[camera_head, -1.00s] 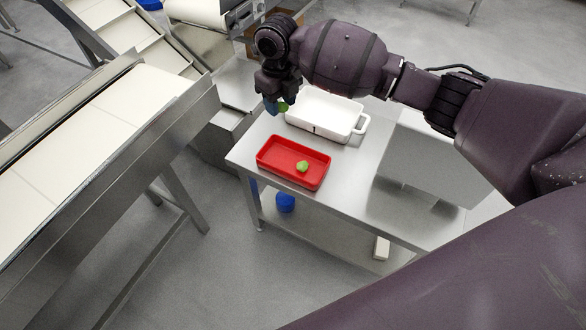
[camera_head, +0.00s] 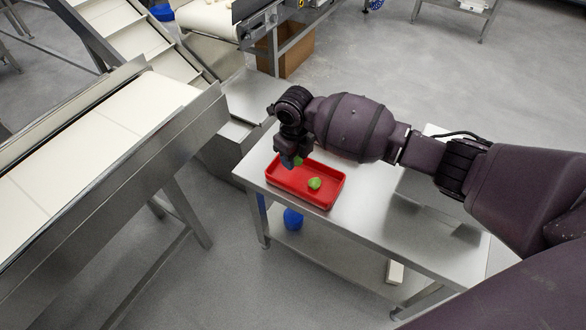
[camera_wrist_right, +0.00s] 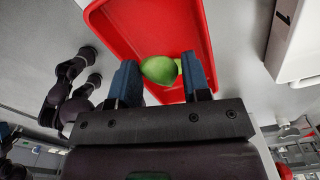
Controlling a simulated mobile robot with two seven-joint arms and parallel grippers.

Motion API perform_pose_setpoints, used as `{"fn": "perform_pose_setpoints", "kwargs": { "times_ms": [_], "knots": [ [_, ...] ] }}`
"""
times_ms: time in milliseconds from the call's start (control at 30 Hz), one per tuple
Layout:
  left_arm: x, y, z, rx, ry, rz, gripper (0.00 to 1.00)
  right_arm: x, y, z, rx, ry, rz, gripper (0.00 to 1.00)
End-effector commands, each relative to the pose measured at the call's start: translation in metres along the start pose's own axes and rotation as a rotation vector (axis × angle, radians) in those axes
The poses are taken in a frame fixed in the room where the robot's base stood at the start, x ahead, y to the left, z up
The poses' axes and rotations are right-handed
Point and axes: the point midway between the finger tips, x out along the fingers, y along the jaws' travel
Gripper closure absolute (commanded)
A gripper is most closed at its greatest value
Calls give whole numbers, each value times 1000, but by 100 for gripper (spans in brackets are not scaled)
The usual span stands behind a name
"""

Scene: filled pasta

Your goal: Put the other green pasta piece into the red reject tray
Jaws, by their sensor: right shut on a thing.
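The red reject tray (camera_head: 325,201) lies on the steel table, and a green pasta piece (camera_head: 314,183) rests inside it. My right gripper (camera_head: 291,163) is over the tray's back left part, pointing down. It is shut on another green pasta piece (camera_head: 298,161), mostly hidden by the fingers. In the right wrist view, the held green piece (camera_wrist_right: 158,70) shows between the blue fingertips of the right gripper (camera_wrist_right: 160,78), with the red tray (camera_wrist_right: 150,28) behind it. I cannot tell the exact height above the tray floor.
The steel table (camera_head: 352,212) is clear in front of the red tray. A conveyor (camera_head: 60,150) stands at the left, with floor between.

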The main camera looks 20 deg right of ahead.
Motion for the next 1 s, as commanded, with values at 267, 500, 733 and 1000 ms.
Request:
{"fn": "perform_pose_setpoints", "kwargs": {
  "times_ms": [267,500,733,1000],
  "knots": [
    [2,1,6,13,-9,3,30,23,1,-1,0,3,3,78],
    [6,4,5,41,0,8,30,60,1,-1,1,4,3,78],
    [8,4,-9,46,32,8,30,57,0,1,0,-3,-1,78],
    [7,4,-2,48,17,9,30,62,0,0,0,-2,-1,52]
  ]
}}
